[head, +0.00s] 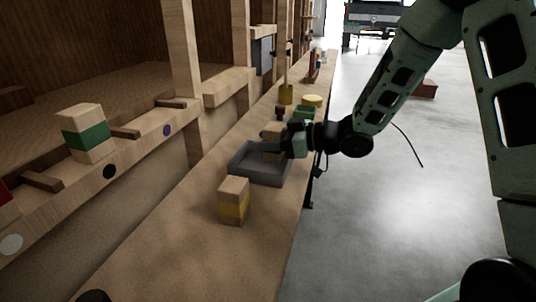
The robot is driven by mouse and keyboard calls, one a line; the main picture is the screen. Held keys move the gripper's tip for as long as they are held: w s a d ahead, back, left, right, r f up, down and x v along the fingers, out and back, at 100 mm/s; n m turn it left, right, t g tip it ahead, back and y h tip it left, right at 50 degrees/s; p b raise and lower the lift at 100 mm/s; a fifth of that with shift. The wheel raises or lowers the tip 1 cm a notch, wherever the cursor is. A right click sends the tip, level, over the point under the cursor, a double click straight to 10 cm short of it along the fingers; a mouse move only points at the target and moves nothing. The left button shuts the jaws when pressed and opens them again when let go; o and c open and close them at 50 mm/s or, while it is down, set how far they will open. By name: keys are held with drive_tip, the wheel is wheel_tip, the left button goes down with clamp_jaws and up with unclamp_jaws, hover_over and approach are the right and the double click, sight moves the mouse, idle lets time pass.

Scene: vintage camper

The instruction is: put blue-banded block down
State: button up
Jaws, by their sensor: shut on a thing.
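My gripper (284,142) is shut at the far end of the grey tray (272,179), low over it. It is closed on a pale wooden block (272,129), which fits the blue-banded block. Its blue band does not show, as the fingers and wrist cover much of it. I cannot tell whether the block touches the tray floor or hangs just above it. The near part of the tray looks empty.
A yellow-banded block (233,201) stands on the wooden counter (165,232) in front of the tray. A green-banded block (85,133) stands on the left shelf. A green container (304,112) and yellow items stand beyond my gripper.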

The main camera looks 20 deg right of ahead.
drive_tip(key=shift+f+b, duration=0.35)
drive_tip(key=shift+f, duration=1.2)
drive_tip(key=shift+f, duration=0.2)
drive_tip(key=o, duration=1)
drive_tip(key=shift+o, duration=0.2)
drive_tip(key=shift+r, duration=0.15)
drive_tip(key=shift+s+d+r, duration=0.1)
drive_tip(key=shift+d, duration=0.05)
drive_tip(key=p+v, duration=0.2)
drive_tip(key=v, duration=0.9)
drive_tip(key=shift+s+d, duration=0.2)
